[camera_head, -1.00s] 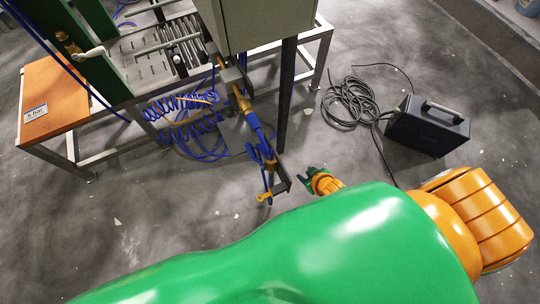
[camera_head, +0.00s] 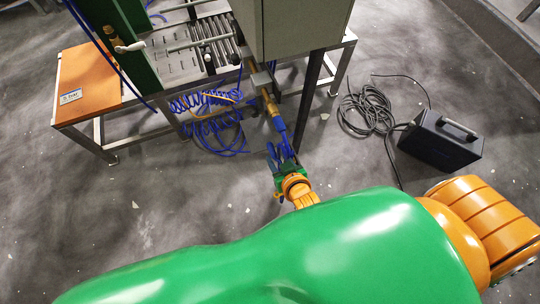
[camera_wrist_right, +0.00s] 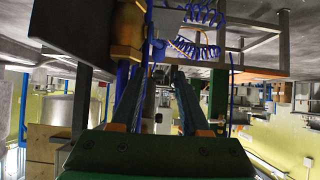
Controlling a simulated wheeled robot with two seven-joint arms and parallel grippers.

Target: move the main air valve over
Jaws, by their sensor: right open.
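A brass fitting with a blue air hose (camera_head: 280,124) hangs from the frame beside the grey cabinet leg in the head view. My left gripper is out of view.
A metal bench with an orange top (camera_head: 88,84) and coiled blue hoses (camera_head: 215,115) stands at left. A grey cabinet (camera_head: 300,25) hangs above the valve, with a dark leg (camera_head: 309,95) close by. A black box (camera_head: 440,140) and cable (camera_head: 370,112) lie at right.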

